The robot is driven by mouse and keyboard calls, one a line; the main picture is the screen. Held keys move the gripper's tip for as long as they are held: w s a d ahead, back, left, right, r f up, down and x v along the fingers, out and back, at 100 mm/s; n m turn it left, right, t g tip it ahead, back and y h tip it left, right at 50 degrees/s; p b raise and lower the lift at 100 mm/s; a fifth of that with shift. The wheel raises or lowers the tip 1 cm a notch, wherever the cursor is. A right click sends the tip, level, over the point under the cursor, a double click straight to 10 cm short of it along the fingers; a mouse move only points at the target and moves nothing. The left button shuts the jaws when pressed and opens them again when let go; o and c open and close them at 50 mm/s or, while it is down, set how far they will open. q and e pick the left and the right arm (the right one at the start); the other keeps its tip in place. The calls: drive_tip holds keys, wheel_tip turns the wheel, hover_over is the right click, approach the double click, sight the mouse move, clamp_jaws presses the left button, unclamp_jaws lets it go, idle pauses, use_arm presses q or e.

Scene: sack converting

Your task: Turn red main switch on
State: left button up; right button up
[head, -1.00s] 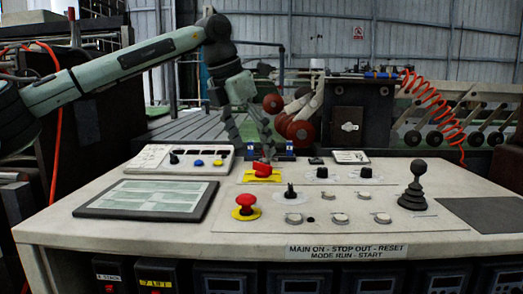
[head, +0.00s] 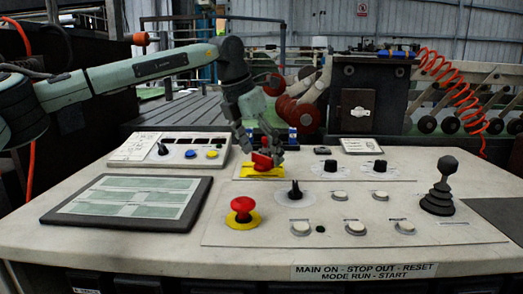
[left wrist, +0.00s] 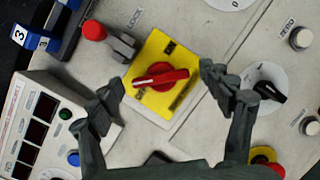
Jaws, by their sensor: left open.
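The red main switch (head: 262,161) is a rotary handle on a yellow plate (head: 262,172) at the back middle of the console. In the left wrist view the red handle (left wrist: 160,76) lies roughly crosswise on its yellow plate (left wrist: 152,102). My left gripper (head: 262,145) points down right at the switch in the head view. In the left wrist view its open fingers (left wrist: 163,84) stand on either side of the plate, with clear gaps to the handle. Contact with the panel cannot be told. My right gripper is not in view.
A red mushroom button (head: 242,206) stands in front of the switch, and a black selector knob (head: 295,191) to its right. A red-capped part (left wrist: 95,30) is close to the plate. A black joystick (head: 442,182) stands at the right. A flat screen (head: 130,198) lies left.

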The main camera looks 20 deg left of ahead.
use_arm(q)
drive_tip(key=shift+w+f, duration=0.1)
drive_tip(key=shift+f, duration=0.05)
drive_tip(key=shift+c, duration=0.4)
drive_tip(key=c, duration=1.1)
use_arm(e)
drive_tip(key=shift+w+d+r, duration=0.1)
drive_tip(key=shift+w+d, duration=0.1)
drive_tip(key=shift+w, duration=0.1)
